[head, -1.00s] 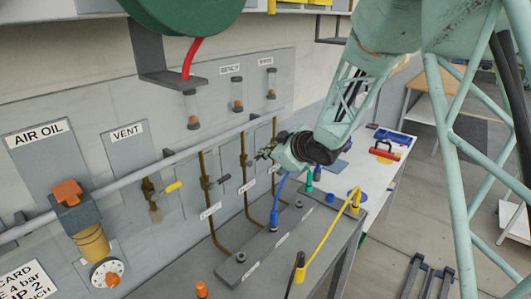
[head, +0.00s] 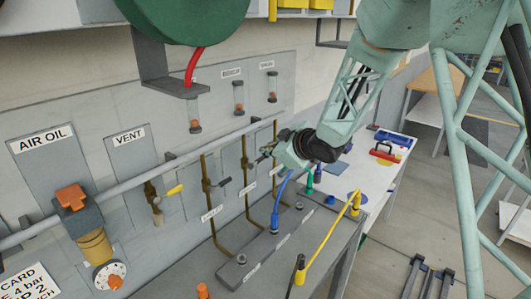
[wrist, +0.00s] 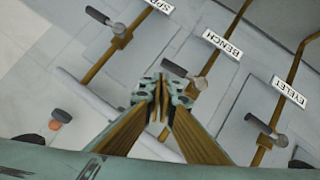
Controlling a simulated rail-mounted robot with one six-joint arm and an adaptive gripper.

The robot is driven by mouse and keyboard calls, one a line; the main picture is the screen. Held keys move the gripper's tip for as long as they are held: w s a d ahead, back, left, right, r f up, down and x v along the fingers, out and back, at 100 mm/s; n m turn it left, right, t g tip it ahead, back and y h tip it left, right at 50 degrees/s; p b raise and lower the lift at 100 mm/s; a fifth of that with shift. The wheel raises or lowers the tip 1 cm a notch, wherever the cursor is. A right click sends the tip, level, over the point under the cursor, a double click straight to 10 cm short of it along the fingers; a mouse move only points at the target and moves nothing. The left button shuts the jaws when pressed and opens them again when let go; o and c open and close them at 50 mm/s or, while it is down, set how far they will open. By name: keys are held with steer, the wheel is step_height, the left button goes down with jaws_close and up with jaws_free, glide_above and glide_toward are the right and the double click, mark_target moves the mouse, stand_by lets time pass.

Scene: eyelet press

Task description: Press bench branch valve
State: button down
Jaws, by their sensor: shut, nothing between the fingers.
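The bench branch valve (wrist: 191,82) is on a brass pipe beside the BENCH label (wrist: 222,45) in the wrist view, with a dark-tipped handle. In the head view it shows as the middle valve (head: 246,163) of three. My gripper (wrist: 159,94) is shut and empty, its fingertips close beside the bench valve handle in the wrist view; I cannot tell whether they touch. In the head view my gripper (head: 267,154) is in front of the panel near that valve, hiding part of the pipework behind it.
The eyelet valve (wrist: 265,132) and the spare valve (wrist: 117,34) flank the bench valve. A grey horizontal pipe (head: 130,186) crosses the panel.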

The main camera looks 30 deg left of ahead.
steer(key=s+d+r, duration=0.2)
steer(key=d+r, duration=0.5)
steer(key=d, duration=0.1)
steer(key=shift+s+d+p, duration=0.15)
steer(key=shift+s+p, duration=0.15)
steer(key=shift+s, duration=0.05)
steer(key=shift+r, duration=0.1)
stand_by(0.6)
